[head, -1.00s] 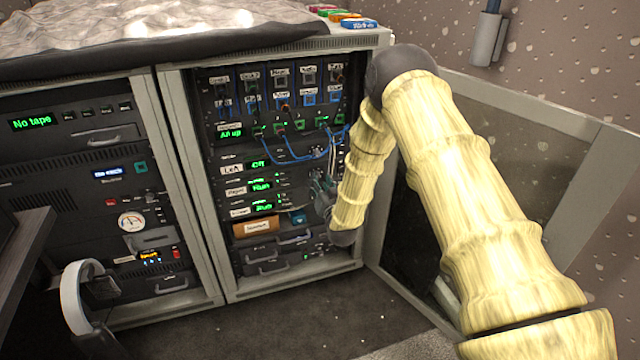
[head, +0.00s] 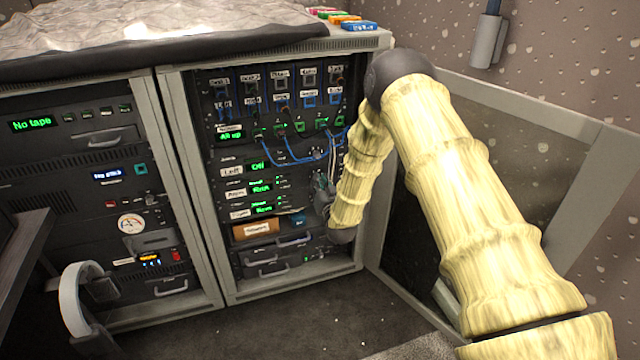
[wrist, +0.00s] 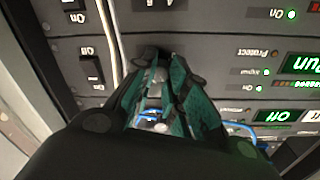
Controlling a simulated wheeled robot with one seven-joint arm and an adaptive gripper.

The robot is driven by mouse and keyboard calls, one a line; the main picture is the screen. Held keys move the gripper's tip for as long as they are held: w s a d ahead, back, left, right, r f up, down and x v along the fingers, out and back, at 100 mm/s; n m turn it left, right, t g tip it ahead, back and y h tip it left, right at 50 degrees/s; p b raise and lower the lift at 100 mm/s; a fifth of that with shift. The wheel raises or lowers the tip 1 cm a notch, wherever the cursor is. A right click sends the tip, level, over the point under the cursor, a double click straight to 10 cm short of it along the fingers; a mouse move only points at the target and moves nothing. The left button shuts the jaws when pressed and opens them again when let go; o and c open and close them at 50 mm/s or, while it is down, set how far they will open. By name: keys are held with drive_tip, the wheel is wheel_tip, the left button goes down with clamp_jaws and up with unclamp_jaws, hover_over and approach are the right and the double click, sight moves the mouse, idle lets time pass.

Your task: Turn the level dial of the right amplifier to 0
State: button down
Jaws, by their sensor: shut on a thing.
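The amplifier stack (head: 258,188) stands in the rack's lower middle in the head view, with green displays; its lower small labels are hard to read. In the wrist view, which is upside down, my gripper (wrist: 160,66) is at an amplifier panel (wrist: 215,52) whose display reads Run (wrist: 302,65). Its teal fingers are shut on a dark dial (wrist: 152,50), mostly hidden between and behind the tips. The dial's setting cannot be read. A bit of a numbered scale (wrist: 165,4) shows at the top edge.
Black On/Off rocker switches (wrist: 92,70) sit left of the fingers in the wrist view. A pale cable (wrist: 109,35) runs beside them. Blue patch cables (head: 290,158) hang above the amplifiers. The open rack door (head: 560,190) is on the right.

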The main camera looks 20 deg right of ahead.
drive_tip(key=shift+n, duration=0.3)
drive_tip(key=shift+d+f+n+t+y+p, duration=0.15)
drive_tip(key=shift+n+y+p, duration=0.15)
drive_tip(key=shift+n, duration=5.1)
drive_tip(key=shift+f+n+t+y+p, duration=0.15)
drive_tip(key=shift+n+y, duration=0.25)
drive_tip(key=shift+n, duration=5)
drive_tip(key=shift+r, duration=0.15)
drive_tip(key=c, duration=1.4)
unclamp_jaws()
drive_tip(key=shift+d, duration=0.1)
drive_tip(key=shift+o, duration=0.2)
